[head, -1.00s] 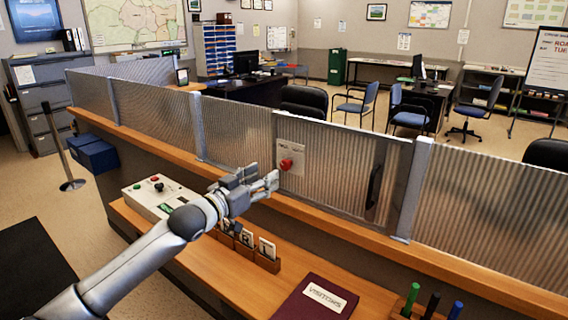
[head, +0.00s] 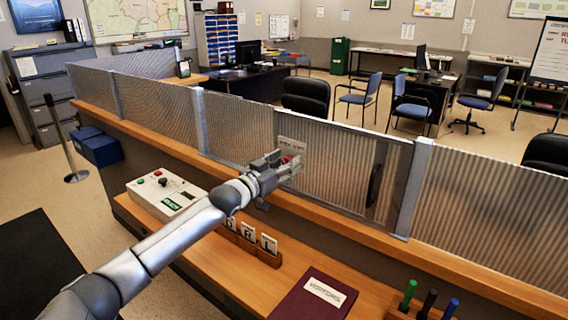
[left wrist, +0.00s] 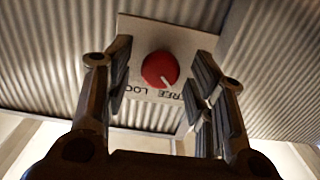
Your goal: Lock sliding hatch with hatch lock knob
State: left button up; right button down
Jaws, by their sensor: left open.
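The sliding hatch (head: 340,180) is a ribbed translucent panel with a dark upright handle (head: 374,186), set in the counter screen. The red hatch lock knob (left wrist: 160,69) sits on a pale plate (left wrist: 190,43) with printed lettering, partly readable as "FREE" and "LOC". A white mark shows on the knob's lower right. In the head view my left gripper (head: 290,163) is at the plate and mostly hides the knob. In the left wrist view its open fingers (left wrist: 165,85) stand on either side of the knob, with gaps; contact is not visible. My right gripper is out of view.
A wooden ledge (head: 420,255) runs below the screen. The lower counter holds a control box (head: 165,195), letter cards (head: 248,236), a maroon visitors book (head: 315,298) and several markers (head: 430,300). A screen post (head: 413,190) stands right of the hatch.

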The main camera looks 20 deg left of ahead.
pick_arm(q)
jog(key=shift+c, duration=0.6)
jog(key=c, duration=0.9)
jog(key=shift+m, duration=0.4)
jog(key=m, duration=0.2)
jog(key=shift+m, duration=0.4)
jog(key=m+p, duration=0.1)
jog(key=m, duration=0.6)
jog(key=m+p, duration=0.1)
jog(key=m, duration=0.6)
jog(key=shift+s+d+f, duration=0.1)
jog(key=shift+d+f, duration=0.05)
jog(key=shift+f, duration=0.05)
jog(key=shift+m, duration=0.3)
